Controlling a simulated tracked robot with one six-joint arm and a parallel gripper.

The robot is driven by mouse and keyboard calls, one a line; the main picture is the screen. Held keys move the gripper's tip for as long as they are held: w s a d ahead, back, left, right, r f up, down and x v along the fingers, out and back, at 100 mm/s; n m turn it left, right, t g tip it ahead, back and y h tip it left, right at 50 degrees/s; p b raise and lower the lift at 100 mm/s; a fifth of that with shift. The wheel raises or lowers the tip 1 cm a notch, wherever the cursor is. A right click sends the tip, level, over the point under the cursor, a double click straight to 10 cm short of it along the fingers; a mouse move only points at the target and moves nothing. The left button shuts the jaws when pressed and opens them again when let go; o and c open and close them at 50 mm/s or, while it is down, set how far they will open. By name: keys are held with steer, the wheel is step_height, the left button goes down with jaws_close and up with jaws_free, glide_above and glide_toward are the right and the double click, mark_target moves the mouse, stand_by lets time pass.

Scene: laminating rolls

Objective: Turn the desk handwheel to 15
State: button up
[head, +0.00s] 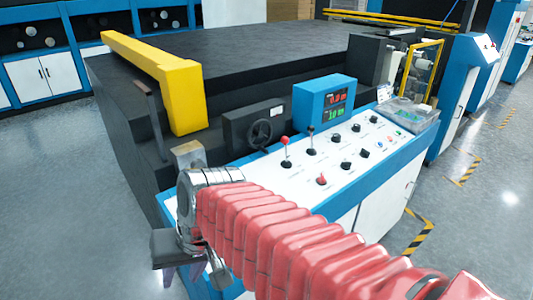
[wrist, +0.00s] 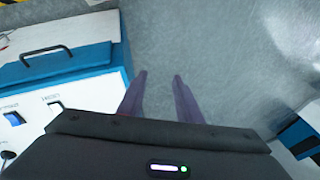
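The handwheel (head: 262,134) is a small dark wheel on the front of a dark box (head: 240,122) at the back left of the control desk (head: 300,178). A blue readout box (head: 312,100) with red and green digits stands right of it; the digits are too small to read surely. My gripper (wrist: 160,76) points down with its two purple fingers apart and nothing between them but grey floor. In the head view the fingers show only partly, below the wrist at the desk's left front end, well apart from the handwheel. The handwheel is not in the wrist view.
The desk top carries several knobs and red and black levers (head: 286,144). A yellow beam (head: 155,72) lies over the big dark machine bed (head: 260,55) behind. A clear box (head: 408,112) sits at the desk's right end. Open floor (head: 110,205) lies to the left.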

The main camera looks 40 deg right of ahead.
mark_target(266, 152)
steer(key=w+d+f+m+t+y, duration=0.1)
steer(key=w+d+m+t+y, duration=0.5)
steer(key=w+d+m, duration=1)
steer(key=d+m+t+h, duration=0.1)
steer(key=d+m+t, duration=0.1)
steer(key=d, duration=0.3)
steer(key=d+f+m+t+h, duration=0.1)
steer(key=d+m, duration=0.2)
steer(key=d, duration=0.2)
steer(key=w+d+m+t+h, duration=0.1)
steer(key=d+m+t, duration=0.1)
steer(key=d, duration=0.3)
steer(key=shift+d+f+m+t, duration=0.1)
steer(key=shift+f+m+t, duration=0.2)
steer(key=shift+m, duration=0.5)
steer(key=s+d+f+m+h, duration=0.1)
steer(key=d+m+h, duration=0.1)
steer(key=d, duration=0.3)
steer(key=s+d+f+m+t+h, duration=0.1)
steer(key=s+d+m+h, duration=0.1)
steer(key=d, duration=0.4)
steer(key=s+d+f+m+t+h, duration=0.1)
steer(key=s+d+m+h, duration=0.1)
steer(key=d, duration=0.3)
steer(key=shift+s+d+f+m+h, duration=0.1)
steer(key=shift+m+h, duration=0.2)
steer(key=shift+m, duration=0.15)
steer(key=shift+s+d+f+m+h, duration=0.1)
steer(key=shift+m+h, duration=0.2)
steer(key=shift+m, duration=0.15)
